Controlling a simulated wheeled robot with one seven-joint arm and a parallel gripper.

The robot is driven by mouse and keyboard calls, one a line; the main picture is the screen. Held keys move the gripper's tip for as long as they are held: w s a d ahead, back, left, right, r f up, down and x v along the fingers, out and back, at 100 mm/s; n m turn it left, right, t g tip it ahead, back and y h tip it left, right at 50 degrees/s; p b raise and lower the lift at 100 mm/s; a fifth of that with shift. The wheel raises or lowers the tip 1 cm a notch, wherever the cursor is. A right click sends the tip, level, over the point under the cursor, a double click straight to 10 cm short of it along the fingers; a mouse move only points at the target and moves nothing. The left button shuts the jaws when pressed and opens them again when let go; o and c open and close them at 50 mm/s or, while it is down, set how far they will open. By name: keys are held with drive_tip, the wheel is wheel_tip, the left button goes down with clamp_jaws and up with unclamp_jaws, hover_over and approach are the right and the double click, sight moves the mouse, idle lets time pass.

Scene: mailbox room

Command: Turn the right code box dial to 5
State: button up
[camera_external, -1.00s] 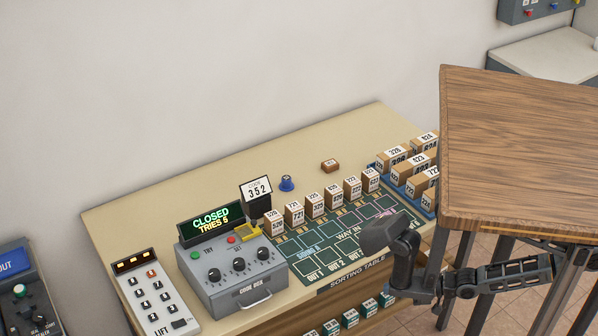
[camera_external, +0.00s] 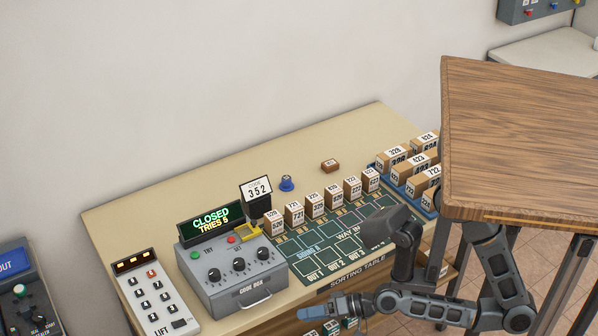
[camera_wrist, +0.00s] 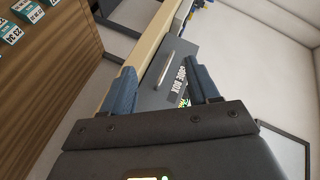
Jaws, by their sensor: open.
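The grey code box (camera_external: 249,291) stands on the table's left part. Three black dials are on its sloped top; the right dial (camera_external: 265,252) is the one farthest right. Their settings are too small to read. The display (camera_external: 211,220) reads "CLOSED TRIES 5". My gripper (camera_external: 308,313) is at the table's front edge, right of and lower than the box, apart from it. In the wrist view, its blue fingers (camera_wrist: 163,80) are open and empty, with the code box front (camera_wrist: 178,70) and its handle beyond. The dials cannot be made out there.
A card reading 352 (camera_external: 257,188) stands behind the box. A keypad (camera_external: 157,298) is left of it. Several numbered parcels (camera_external: 331,197) line the green sorting mat (camera_external: 313,254) to the right. A wooden tabletop (camera_external: 525,140) rises at right. Drawers with parcels lie below the table.

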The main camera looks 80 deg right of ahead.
drive_tip(key=w+a+r+n+g+y+p, duration=0.1)
drive_tip(key=w+a+r+g+y+p, duration=0.1)
drive_tip(key=w+a+r+g+y, duration=0.4)
drive_tip(key=w+a+r+n+g+y+p, duration=0.1)
drive_tip(key=w+a+r, duration=0.3)
drive_tip(key=w+r, duration=0.5)
wheel_tip(320, 180, up, 2)
drive_tip(key=m+g+h+p, duration=0.2)
drive_tip(key=g+h+p, duration=0.1)
drive_tip(key=g+h, duration=0.6)
hover_over(263, 251)
drive_tip(key=shift+w+a+t+h, duration=0.1)
drive_tip(key=shift+t+h, duration=0.6)
drive_tip(key=shift+d, duration=0.2)
wheel_tip(263, 251, down, 8)
drive_tip(key=shift+r+b, duration=0.2)
drive_tip(key=shift+b, duration=0.3)
drive_tip(key=c, duration=1)
